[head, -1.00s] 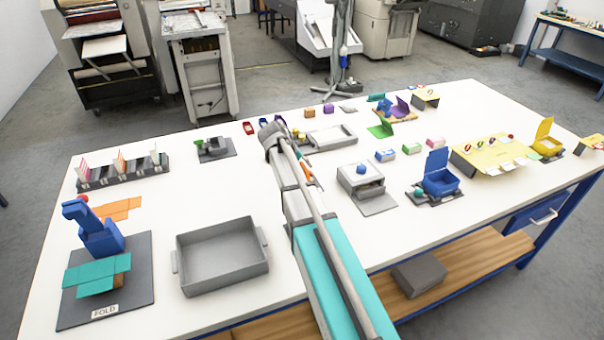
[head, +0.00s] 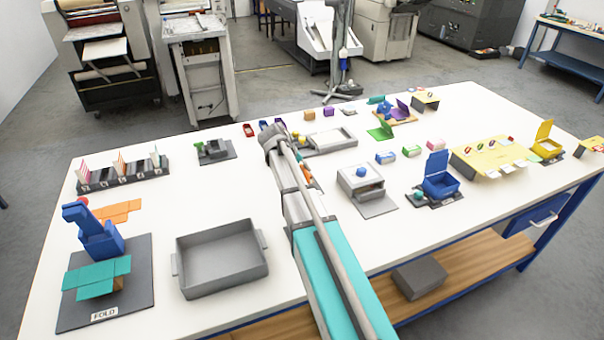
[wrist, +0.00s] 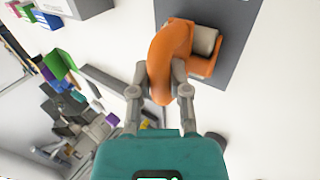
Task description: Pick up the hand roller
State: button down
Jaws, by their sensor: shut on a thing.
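The hand roller (wrist: 172,50) has an orange handle and frame with a pale grey roller; it is in the upper middle of the wrist view. My gripper (wrist: 163,78) is shut on its orange handle, one finger on each side. A dark grey mat (wrist: 226,58) is behind or under the roller; I cannot tell whether they touch. In the head view my arm hides the gripper and most of the roller; small orange parts (head: 305,174) show beside the arm.
On the white table, a grey open tray (head: 222,258) and a blue folding stand (head: 98,238) are left of my arm. A grey box-like device (head: 361,181) and a blue open box (head: 440,185) are to the right. The table between the tray and the card rack (head: 122,174) is mostly clear.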

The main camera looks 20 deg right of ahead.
aim_at(304, 168)
jog(key=shift+r, duration=0.2)
notch_tip(304, 168, up, 3)
jog(key=p, duration=0.3)
jog(key=s+a+r+p, duration=0.1)
jog(key=s+r+p, duration=0.8)
jog(key=s, duration=0.5)
jog(key=shift+r+p, duration=0.3)
jog(key=shift+p, duration=0.2)
